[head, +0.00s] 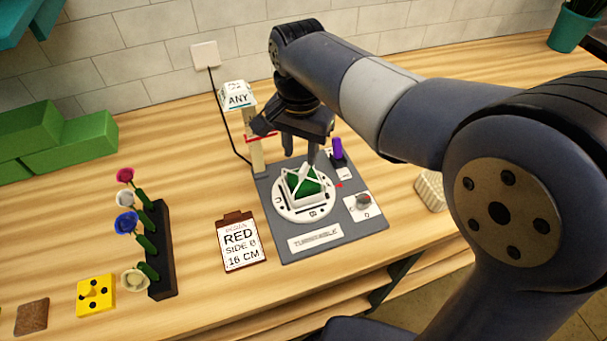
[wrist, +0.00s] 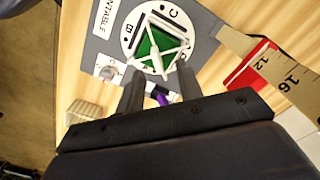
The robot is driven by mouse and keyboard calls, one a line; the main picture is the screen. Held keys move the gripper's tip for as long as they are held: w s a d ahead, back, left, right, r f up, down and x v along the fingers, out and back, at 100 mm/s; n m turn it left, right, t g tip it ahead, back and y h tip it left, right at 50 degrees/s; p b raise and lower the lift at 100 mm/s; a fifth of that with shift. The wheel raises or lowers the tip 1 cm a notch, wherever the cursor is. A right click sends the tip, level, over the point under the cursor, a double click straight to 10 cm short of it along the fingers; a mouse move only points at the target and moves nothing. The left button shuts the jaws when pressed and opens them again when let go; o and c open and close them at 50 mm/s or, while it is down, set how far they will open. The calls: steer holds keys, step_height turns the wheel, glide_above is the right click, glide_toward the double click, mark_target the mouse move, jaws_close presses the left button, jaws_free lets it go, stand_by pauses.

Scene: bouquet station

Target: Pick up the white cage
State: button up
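The white cage (head: 304,183) appears as a frame of thin crossing white bars over a green block (head: 297,192) on the round white turntable disc (head: 281,207). In the wrist view the cage (wrist: 171,50) and the green block (wrist: 147,47) lie beyond my fingertips. My gripper (head: 300,152) points down above and slightly behind the cage in the head view. Its two fingers (wrist: 157,76) stand apart with nothing held between them. I cannot tell the exact height gap between fingertips and cage.
The grey turntable base (head: 275,245) has a knob (head: 363,201) and a purple-topped part (head: 337,150) to the right. A ruler post (head: 255,155) with a red marker stands behind left. A pale ribbed box (head: 430,190) sits right. A flower rack (head: 161,250) and order card (head: 240,243) are left.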

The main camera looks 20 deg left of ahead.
mark_target(303, 168)
steer(key=f, duration=0.4)
steer(key=shift+w+d+f, duration=0.1)
steer(key=shift+w+d, duration=0.05)
steer(key=shift+d, duration=0.15)
steer(key=shift+c, duration=0.4)
jaws_close()
